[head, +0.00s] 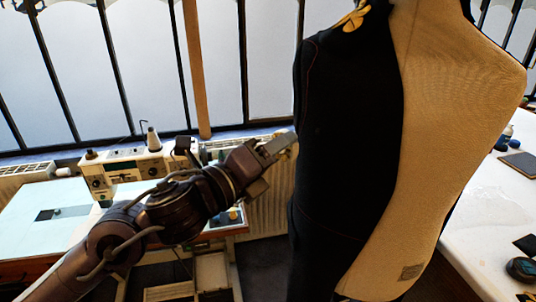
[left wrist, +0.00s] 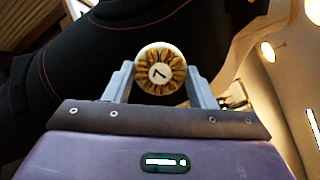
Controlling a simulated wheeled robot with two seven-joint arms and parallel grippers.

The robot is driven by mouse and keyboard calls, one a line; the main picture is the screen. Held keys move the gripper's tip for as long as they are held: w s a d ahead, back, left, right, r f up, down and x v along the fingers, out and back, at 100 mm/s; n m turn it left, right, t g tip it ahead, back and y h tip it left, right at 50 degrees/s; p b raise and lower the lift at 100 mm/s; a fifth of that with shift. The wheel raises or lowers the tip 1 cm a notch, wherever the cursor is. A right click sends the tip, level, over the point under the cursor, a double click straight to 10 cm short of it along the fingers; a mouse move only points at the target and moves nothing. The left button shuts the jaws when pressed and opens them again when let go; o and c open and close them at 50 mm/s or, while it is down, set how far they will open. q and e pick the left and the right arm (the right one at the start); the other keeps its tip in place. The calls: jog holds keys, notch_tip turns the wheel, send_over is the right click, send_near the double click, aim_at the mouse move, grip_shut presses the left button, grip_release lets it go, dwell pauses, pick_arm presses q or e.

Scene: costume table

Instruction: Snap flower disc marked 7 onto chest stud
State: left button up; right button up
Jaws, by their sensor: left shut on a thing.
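The flower disc marked 7 (left wrist: 160,68) is round and pale with golden-brown petals, and its dark 7 faces the left wrist camera. My left gripper (head: 287,146) is shut on it, one finger on each side. In the head view the gripper is at the left side of the dress form's black garment (head: 345,130); I cannot tell whether the disc touches the cloth. The garment also fills the upper part of the left wrist view (left wrist: 95,55). I cannot make out the chest stud in either view. My right gripper is out of view.
The dress form (head: 450,110) has a bare beige right half. A yellow flower-like piece (head: 354,19) sits at its shoulder. A sewing machine (head: 125,170) stands on a table at left. A white table (head: 490,215) with small dark items is at right.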

aim_at(317, 132)
pick_arm(q)
jog(key=x, duration=0.5)
jog(key=shift+s+d+f+b, duration=0.1)
jog(key=shift+d+f+b, duration=0.15)
jog(key=shift+b, duration=0.1)
jog(key=shift+x, duration=1)
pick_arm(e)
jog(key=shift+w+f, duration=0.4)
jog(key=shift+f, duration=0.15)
pick_arm(q)
jog(key=shift+w+d+b, duration=0.35)
jog(key=shift+d+b, duration=0.05)
jog(key=shift+b, duration=0.05)
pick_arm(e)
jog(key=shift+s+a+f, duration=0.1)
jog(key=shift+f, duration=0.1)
pick_arm(q)
jog(key=o, duration=1)
jog(key=shift+w+d, duration=0.1)
jog(key=shift+d, duration=0.05)
jog(key=shift+o, duration=0.5)
